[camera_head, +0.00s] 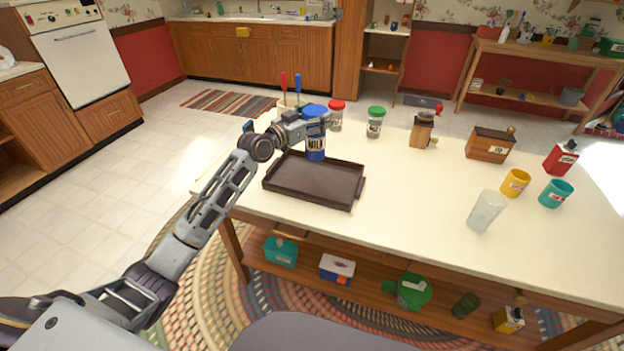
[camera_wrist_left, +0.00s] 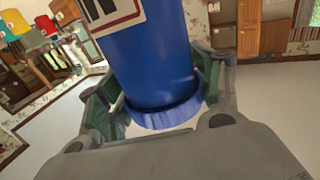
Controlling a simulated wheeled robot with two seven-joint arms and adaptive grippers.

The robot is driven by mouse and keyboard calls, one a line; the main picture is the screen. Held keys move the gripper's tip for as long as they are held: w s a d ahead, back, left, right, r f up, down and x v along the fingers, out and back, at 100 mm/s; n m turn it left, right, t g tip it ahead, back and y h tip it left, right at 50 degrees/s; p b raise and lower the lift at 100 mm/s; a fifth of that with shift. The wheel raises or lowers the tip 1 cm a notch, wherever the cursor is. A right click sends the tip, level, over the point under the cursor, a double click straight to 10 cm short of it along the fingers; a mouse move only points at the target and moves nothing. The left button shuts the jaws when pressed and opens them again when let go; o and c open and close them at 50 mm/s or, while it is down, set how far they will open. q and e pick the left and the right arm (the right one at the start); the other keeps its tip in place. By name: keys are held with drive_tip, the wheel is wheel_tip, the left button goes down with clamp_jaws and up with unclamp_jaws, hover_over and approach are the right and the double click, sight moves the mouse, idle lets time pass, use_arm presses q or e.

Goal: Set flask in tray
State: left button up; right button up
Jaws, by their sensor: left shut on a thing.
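The flask (camera_head: 316,147) is a blue cylinder with a white label reading "MILK" and a blue lid. In the head view it is upright at the back edge of the dark brown tray (camera_head: 312,199); I cannot tell whether it touches the tray or the table. My left gripper (camera_head: 318,122) is shut around the flask's upper part. In the left wrist view the blue flask (camera_wrist_left: 155,70) fills the space between the fingers of my left gripper (camera_wrist_left: 150,100). The tray looks empty. My right gripper is not in view.
A red-lidded jar (camera_head: 336,116) and a green-lidded jar (camera_head: 375,122) stand behind the tray. A grinder (camera_head: 422,130), a wooden box (camera_head: 489,144), a clear glass (camera_head: 486,211), a yellow cup (camera_head: 515,183) and a teal cup (camera_head: 555,194) stand farther right. The tabletop (camera_head: 410,205) right of the tray is clear.

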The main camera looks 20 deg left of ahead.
sight(315, 144)
use_arm(q)
drive_tip(key=shift+f, duration=0.45)
drive_tip(key=shift+f+b, duration=0.55)
drive_tip(key=shift+f, duration=1.85)
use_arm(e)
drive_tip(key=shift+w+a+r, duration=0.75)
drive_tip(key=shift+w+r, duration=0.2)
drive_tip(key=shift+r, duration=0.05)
use_arm(q)
drive_tip(key=shift+f, duration=0.85)
drive_tip(key=shift+f+b, duration=0.45)
drive_tip(key=shift+f, duration=0.8)
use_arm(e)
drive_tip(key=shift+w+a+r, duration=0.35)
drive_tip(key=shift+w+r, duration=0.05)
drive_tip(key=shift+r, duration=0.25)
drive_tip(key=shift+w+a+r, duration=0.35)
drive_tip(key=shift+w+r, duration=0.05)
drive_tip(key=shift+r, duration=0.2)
use_arm(q)
drive_tip(key=shift+f, duration=0.1)
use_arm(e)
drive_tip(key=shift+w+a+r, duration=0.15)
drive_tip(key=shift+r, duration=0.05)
